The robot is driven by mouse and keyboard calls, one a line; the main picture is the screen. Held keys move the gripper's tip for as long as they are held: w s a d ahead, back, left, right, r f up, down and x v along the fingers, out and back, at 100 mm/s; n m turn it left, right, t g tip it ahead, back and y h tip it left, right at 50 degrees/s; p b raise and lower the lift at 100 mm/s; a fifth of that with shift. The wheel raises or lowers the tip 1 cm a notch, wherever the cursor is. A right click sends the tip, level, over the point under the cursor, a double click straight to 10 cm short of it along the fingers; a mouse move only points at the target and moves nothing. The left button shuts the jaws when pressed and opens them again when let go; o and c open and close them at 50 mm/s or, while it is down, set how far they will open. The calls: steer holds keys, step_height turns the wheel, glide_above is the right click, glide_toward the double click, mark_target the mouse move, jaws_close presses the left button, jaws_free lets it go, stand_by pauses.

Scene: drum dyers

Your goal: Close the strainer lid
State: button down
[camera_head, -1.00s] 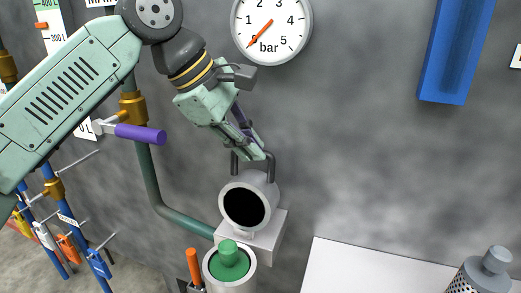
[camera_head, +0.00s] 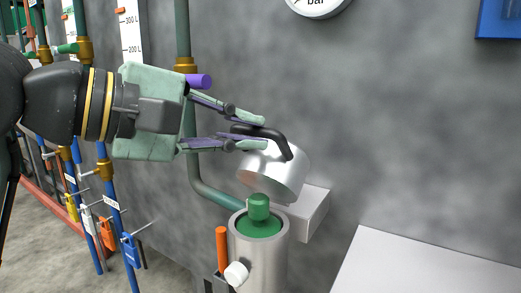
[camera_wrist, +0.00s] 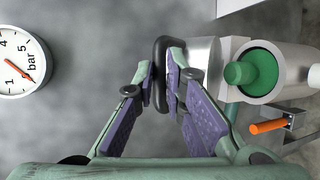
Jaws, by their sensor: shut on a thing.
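The strainer lid (camera_head: 275,172) is a silver cup with a dark bar handle (camera_head: 270,131). It hangs tilted, partly open, above and behind the strainer body (camera_head: 262,262), which is an upright silver cylinder with a green insert and knob (camera_head: 259,209) showing in its mouth. My gripper (camera_head: 260,134) reaches in from the left and is shut on the lid handle. In the wrist view the fingers (camera_wrist: 162,84) close around the handle, beside the lid (camera_wrist: 203,62). The strainer's open mouth with the green insert (camera_wrist: 255,72) lies to the right.
An orange-handled part (camera_head: 222,248) and a white knob (camera_head: 237,273) stand close at the strainer's left. A grey block (camera_head: 312,212) is behind it. A white surface (camera_head: 420,268) lies to the right. Pipes and valves fill the left; the wall is close behind.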

steer(key=s+a+f+m+t+h+b, duration=0.1)
steer(key=s+a+f+h+b, duration=0.1)
steer(key=f+b, duration=0.4)
steer(key=s+a+f+m+t+h+b, duration=0.2)
steer(key=s+f+h+b, duration=0.1)
steer(key=f+b, duration=0.4)
steer(key=shift+s+f+h+b, duration=0.25)
steer(key=shift+s+b, duration=0.5)
steer(key=shift+b, duration=1)
steer(key=c, duration=1.9)
jaws_free()
steer(key=shift+f, duration=0.1)
steer(key=shift+c, duration=0.2)
steer(key=shift+o, duration=1.3)
steer(key=shift+a, duration=0.1)
steer(key=shift+r, duration=0.2)
